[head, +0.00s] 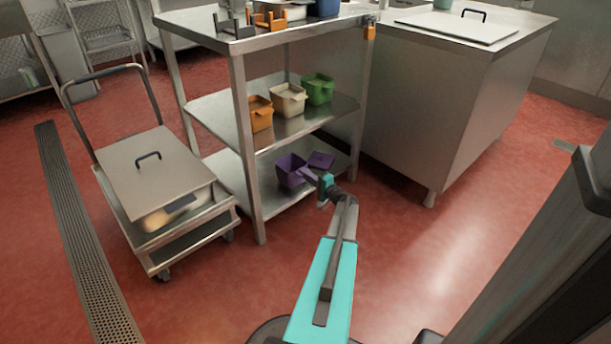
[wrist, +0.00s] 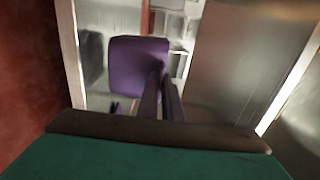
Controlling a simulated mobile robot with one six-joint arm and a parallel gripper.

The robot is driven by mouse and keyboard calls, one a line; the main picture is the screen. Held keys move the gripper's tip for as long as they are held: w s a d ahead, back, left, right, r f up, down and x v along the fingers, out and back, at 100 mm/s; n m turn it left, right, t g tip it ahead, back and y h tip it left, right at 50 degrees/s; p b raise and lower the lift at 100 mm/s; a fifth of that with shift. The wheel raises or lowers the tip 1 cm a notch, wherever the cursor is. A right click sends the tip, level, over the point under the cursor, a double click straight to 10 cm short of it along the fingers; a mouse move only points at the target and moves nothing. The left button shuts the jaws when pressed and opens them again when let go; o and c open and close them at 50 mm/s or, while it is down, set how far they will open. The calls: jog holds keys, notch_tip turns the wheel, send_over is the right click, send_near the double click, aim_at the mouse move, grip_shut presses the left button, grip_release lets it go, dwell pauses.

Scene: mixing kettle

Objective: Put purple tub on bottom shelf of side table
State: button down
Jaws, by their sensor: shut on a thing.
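The purple tub (head: 289,172) is at the bottom shelf (head: 270,191) of the steel side table, near its front right. A flat purple piece (head: 321,160) shows just right of it; I cannot tell whether it is joined to the tub. My gripper (head: 307,174) reaches in low from the front and is shut on the tub's right side. In the wrist view the purple surface (wrist: 130,62) fills the space ahead of my dark fingers (wrist: 161,88). The tub's underside is hidden, so I cannot tell whether it touches the shelf.
The middle shelf (head: 222,115) above holds orange (head: 261,117), cream (head: 288,100) and green (head: 318,89) tubs. Table legs (head: 244,150) frame the opening. A trolley (head: 160,180) stands left, a steel cabinet (head: 440,110) right. Red floor in front is clear.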

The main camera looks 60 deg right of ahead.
jog(key=shift+f+b, duration=0.7)
jog(key=shift+f, duration=0.4)
jog(key=c, duration=1.4)
grip_release()
jog(key=shift+s, duration=0.1)
jog(key=shift+b+v, duration=0.95)
jog(key=shift+v, duration=2.5)
